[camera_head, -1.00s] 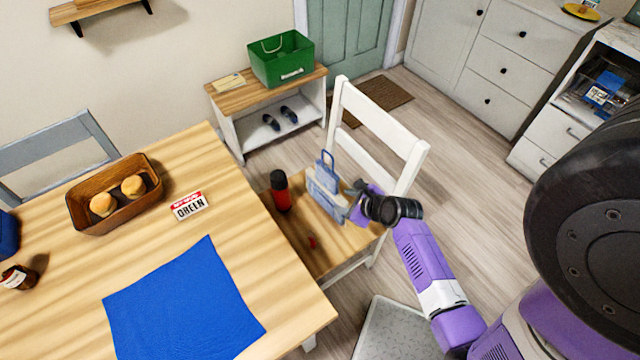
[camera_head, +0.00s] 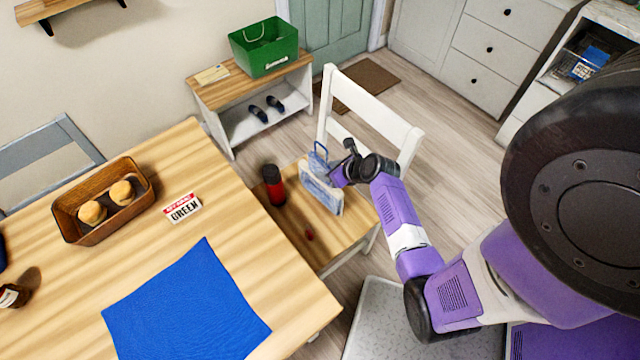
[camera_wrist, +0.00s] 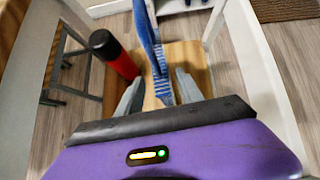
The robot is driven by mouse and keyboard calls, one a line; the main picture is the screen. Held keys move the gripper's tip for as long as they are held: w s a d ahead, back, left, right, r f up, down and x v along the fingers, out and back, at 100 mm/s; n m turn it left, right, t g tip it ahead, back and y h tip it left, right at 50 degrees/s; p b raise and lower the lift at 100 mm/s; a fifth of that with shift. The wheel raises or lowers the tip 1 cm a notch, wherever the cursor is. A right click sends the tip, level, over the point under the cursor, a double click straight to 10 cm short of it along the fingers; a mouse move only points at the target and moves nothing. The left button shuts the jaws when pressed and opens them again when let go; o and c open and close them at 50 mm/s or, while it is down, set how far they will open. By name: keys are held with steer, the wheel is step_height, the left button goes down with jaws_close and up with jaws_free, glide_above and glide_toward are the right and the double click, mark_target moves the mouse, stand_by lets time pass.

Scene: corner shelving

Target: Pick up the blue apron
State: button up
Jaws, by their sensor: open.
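The blue apron (camera_head: 322,192) is a light blue folded piece with a loop on top, standing on the seat of the white chair. In the wrist view its blue striped edge (camera_wrist: 158,62) runs between my two fingers. My gripper (camera_head: 343,172) is at the apron's right upper side in the head view. In the wrist view my gripper (camera_wrist: 158,90) is open, with one finger on each side of the apron. I cannot tell whether either finger touches it.
A red bottle with a black cap (camera_head: 273,185) stands left of the apron on the seat. The chair back (camera_head: 370,115) rises close behind my gripper. The wooden table (camera_head: 235,210) is at left, with a flat blue cloth (camera_head: 185,305) and a bread basket (camera_head: 75,220).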

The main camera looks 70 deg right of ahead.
mark_target(321, 169)
steer(key=x, duration=0.5)
steer(key=shift+d+r+b, duration=0.15)
steer(key=shift+b, duration=0.25)
jaws_close()
stand_by(1.0)
